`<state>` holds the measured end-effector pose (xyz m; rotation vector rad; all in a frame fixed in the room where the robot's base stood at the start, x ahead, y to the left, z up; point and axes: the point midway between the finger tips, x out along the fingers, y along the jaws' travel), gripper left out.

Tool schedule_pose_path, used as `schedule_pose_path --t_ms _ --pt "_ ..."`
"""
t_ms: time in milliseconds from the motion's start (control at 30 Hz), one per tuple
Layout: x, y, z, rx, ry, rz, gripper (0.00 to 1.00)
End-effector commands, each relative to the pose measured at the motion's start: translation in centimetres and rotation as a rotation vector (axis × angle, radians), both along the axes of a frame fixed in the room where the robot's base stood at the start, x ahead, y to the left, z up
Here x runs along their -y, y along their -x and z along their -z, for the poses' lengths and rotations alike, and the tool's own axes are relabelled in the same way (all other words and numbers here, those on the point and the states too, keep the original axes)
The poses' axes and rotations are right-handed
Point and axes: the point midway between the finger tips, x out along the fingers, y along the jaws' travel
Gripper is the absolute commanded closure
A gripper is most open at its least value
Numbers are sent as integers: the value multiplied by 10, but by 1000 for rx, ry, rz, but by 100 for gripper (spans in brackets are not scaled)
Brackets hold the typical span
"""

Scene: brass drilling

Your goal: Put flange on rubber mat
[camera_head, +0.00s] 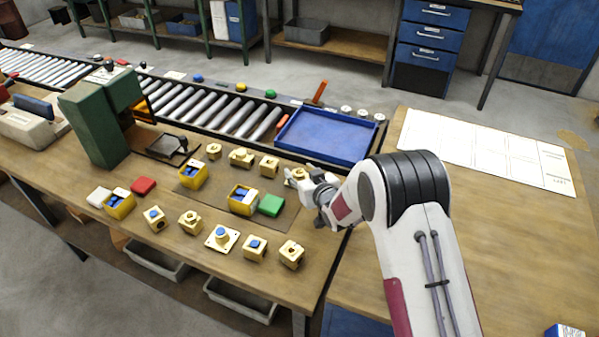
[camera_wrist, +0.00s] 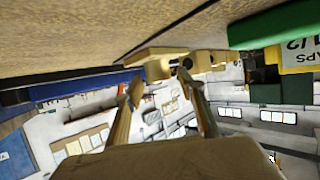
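My gripper (camera_head: 318,190) is low over the right end of the parts table in the head view. Its two fingers (camera_wrist: 160,90) stand apart in the wrist view, with nothing clearly held between them. A brass part with a flat plate and a round boss (camera_wrist: 155,62) lies just beyond the fingertips, apparently the flange. In the head view a brass part (camera_head: 297,174) beside my gripper is partly hidden by it.
Several brass blocks and yellow boxes stand around the table. A green block (camera_head: 271,205) is left of my gripper. A blue tray (camera_head: 328,137) and a roller conveyor (camera_head: 220,110) are behind. A green machine (camera_head: 97,125) stands left. The right table is mostly clear around white sheets (camera_head: 480,150).

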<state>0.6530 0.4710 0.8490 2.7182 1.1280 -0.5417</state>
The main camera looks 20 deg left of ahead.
Motion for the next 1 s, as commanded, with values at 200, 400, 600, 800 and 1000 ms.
schedule_pose_path --t_ms 200,400,600,800,1000 --pt "13 12 -8 0 0 1 60" --pt "26 25 -15 -1 0 1 60" --pt "36 35 -21 -1 0 0 60" --pt "41 41 -24 0 0 0 60" --pt "42 42 -24 0 0 0 60"
